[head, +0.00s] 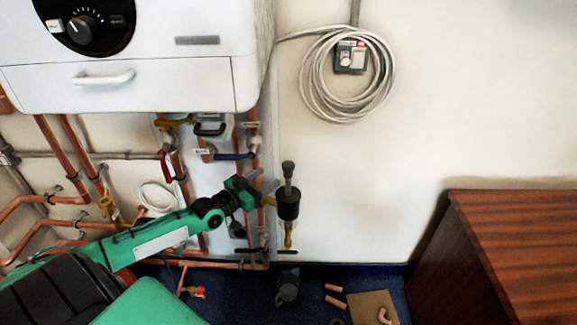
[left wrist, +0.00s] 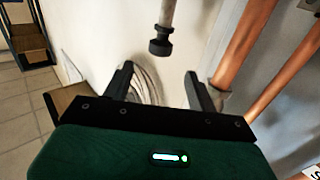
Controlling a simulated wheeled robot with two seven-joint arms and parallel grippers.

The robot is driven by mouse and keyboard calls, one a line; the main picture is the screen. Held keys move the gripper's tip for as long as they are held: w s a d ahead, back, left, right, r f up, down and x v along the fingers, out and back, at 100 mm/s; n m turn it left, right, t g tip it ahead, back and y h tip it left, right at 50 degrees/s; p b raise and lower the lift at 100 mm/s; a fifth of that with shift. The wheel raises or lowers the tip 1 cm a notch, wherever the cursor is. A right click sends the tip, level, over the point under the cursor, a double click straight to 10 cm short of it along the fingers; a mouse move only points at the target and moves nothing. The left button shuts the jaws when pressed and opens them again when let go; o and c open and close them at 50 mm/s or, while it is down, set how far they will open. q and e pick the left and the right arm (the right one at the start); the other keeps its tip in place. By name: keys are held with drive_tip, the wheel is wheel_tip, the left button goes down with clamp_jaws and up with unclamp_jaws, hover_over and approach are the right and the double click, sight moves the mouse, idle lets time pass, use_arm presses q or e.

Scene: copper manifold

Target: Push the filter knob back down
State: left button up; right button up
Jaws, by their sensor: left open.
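The filter knob (head: 288,166) is a small dark cap on a grey stem, standing upright above the black filter body (head: 288,206). A length of stem shows between cap and body. Brass pipework (head: 288,236) runs below the body. In the left wrist view the knob (left wrist: 160,46) and its stem show at the top middle, beyond the fingertips and apart from them. My left gripper (head: 265,187) is just left of the knob and filter in the head view. In the left wrist view its two fingers (left wrist: 160,84) are spread, with nothing between them. My right gripper is not in view.
A white boiler (head: 150,60) hangs above the copper pipes (head: 75,160) and valves at left. A coiled cable (head: 312,85) hangs on the wall. A wooden cabinet (head: 515,250) stands at right. Pipe pieces lie on the blue floor (head: 240,290). The wall right of the filter is clear.

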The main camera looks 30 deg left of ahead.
sight(283, 168)
use_arm(q)
drive_tip(key=x, duration=0.8)
drive_tip(key=shift+a+b, duration=0.1)
drive_tip(key=shift+b, duration=0.25)
drive_tip(key=shift+w, duration=0.6)
drive_tip(key=shift+w+d, duration=0.25)
drive_tip(key=shift+w, duration=0.05)
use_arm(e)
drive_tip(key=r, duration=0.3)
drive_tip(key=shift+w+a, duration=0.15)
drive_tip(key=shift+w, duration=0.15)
use_arm(q)
clamp_jaws()
drive_tip(key=shift+f, duration=0.25)
wheel_tip(283, 168, down, 8)
drive_tip(key=b, duration=0.6)
drive_tip(key=shift+r, duration=0.2)
drive_tip(key=shift+f, duration=0.25)
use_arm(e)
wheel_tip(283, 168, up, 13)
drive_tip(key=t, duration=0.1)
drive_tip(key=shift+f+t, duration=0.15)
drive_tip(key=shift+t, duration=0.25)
